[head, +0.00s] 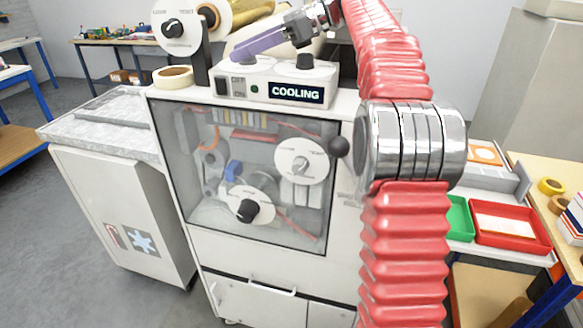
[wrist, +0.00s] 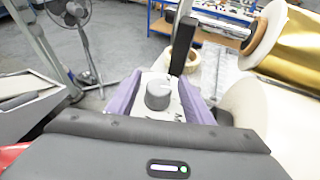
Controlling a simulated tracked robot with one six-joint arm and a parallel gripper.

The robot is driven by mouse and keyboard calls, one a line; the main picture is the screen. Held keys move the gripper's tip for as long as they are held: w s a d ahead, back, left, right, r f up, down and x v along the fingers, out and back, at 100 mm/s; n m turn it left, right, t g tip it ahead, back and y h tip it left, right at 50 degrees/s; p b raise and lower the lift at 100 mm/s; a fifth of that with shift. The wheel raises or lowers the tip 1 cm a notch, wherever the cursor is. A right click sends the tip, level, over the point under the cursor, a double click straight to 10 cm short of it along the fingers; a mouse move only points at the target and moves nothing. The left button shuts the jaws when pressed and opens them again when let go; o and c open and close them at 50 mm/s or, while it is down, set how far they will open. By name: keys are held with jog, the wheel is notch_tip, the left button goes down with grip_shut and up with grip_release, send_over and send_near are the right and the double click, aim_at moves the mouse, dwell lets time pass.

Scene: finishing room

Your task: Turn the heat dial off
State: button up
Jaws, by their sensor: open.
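The white control box (head: 260,88) stands on top of the machine, with a lit display (head: 296,92) reading "COOLING". A dark dial (head: 304,62) sits on its right part. My gripper (head: 237,54) reaches in from the right, its purple fingers over the box's left part. In the wrist view my gripper (wrist: 160,92) is open, with one purple finger on each side of a grey round dial (wrist: 158,96) on a white plate. The fingers look apart from this dial. No label naming the heat dial is readable, and the fingers partly hide the box's left part.
A dark upright post (wrist: 183,46) rises just beyond the fingers. A tape roll (head: 173,77) lies at left.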

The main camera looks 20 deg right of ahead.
jog(key=shift+m+t+h, duration=0.4)
jog(key=shift+m+t, duration=0.5)
jog(key=shift+t, duration=0.2)
